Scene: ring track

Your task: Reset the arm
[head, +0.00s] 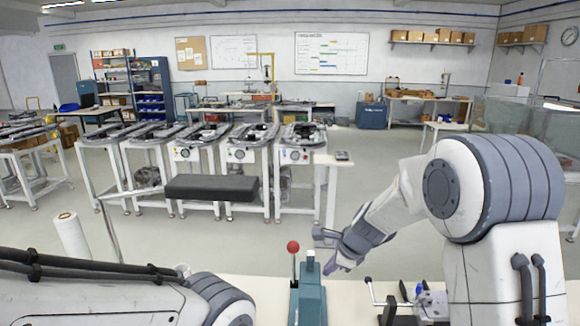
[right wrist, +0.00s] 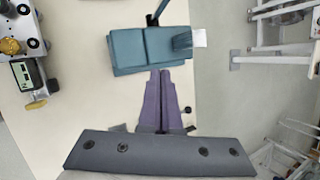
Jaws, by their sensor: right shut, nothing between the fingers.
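My right arm comes in from the right in the head view and reaches down and left over the cream bench. My right gripper (head: 331,267) has purple fingers and points down beside a teal lever press (head: 309,299) with a red ball on its handle. In the right wrist view the two purple fingers (right wrist: 161,74) lie together, with nothing between them. Their tips show at the near edge of the teal press (right wrist: 128,52); I cannot tell whether they touch it. My left arm crosses the lower left of the head view, and its gripper is out of sight.
A metal fixture with a black-knobbed lever (head: 428,304) stands on the bench (head: 262,290) right of the press. A device with a small display (right wrist: 24,74) is at the left in the wrist view. Beyond are white workstations (head: 296,156), a dark padded bar (head: 211,188) and open floor.

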